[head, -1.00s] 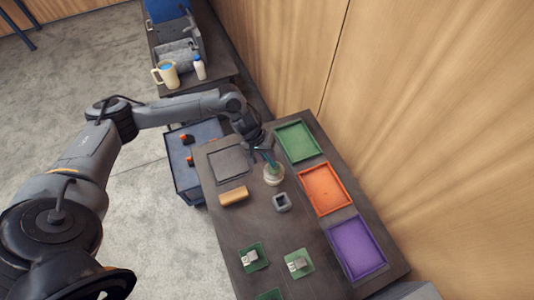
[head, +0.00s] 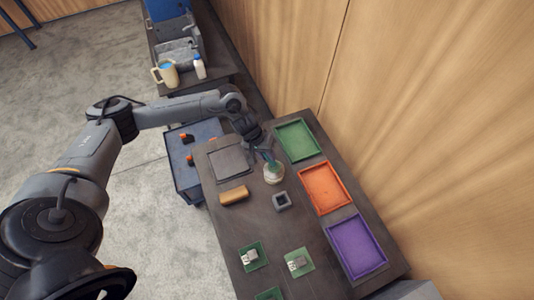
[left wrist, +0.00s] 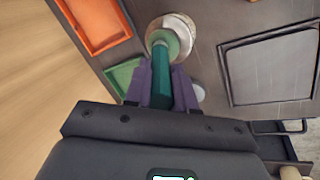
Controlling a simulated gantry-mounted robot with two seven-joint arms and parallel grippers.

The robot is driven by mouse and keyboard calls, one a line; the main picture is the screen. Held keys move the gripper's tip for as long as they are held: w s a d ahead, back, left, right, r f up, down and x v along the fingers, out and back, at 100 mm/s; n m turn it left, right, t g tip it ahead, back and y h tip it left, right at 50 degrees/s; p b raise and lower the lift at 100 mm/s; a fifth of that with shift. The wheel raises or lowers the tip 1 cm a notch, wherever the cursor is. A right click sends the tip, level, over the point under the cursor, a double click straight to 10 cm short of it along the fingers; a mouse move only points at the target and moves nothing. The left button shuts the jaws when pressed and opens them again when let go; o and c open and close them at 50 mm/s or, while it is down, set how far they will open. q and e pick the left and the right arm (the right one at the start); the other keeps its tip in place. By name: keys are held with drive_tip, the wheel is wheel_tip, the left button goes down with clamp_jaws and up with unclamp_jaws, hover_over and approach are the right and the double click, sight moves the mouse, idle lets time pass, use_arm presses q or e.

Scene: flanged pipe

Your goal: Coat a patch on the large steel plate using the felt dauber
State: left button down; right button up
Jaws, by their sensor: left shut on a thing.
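My left gripper (head: 265,153) is shut on the teal handle of the felt dauber (left wrist: 161,82), and its purple fingers show on both sides of the handle in the left wrist view. The dauber points down at a pale round jar (head: 273,175), which also shows in the left wrist view (left wrist: 184,27). A green round part at the dauber's lower end covers much of the jar's mouth. I cannot tell how deep its tip is. The large steel plate (head: 229,162) lies flat at the table's far left, beside the jar; it also shows in the left wrist view (left wrist: 272,62). My right gripper is not in view.
Green (head: 297,140), orange (head: 324,188) and purple (head: 356,247) trays line the table's right side. A tan block (head: 234,195) and a grey square holder (head: 281,200) sit near the jar. Green pads with small metal parts (head: 298,262) lie at the front.

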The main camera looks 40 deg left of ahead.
use_arm(q)
drive_tip(key=shift+p, duration=0.3)
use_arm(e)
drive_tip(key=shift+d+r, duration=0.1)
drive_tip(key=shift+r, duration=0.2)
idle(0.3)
use_arm(q)
drive_tip(key=shift+f, duration=0.1)
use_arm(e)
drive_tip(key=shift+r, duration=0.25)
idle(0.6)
use_arm(q)
drive_tip(key=shift+s+p, duration=0.1)
drive_tip(key=shift+p, duration=0.2)
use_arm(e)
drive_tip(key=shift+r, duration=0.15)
use_arm(q)
wheel_tip(320, 180, up, 5)
drive_tip(key=p, duration=0.6)
drive_tip(key=shift+r+p, duration=1.05)
drive_tip(key=shift+p, duration=0.6)
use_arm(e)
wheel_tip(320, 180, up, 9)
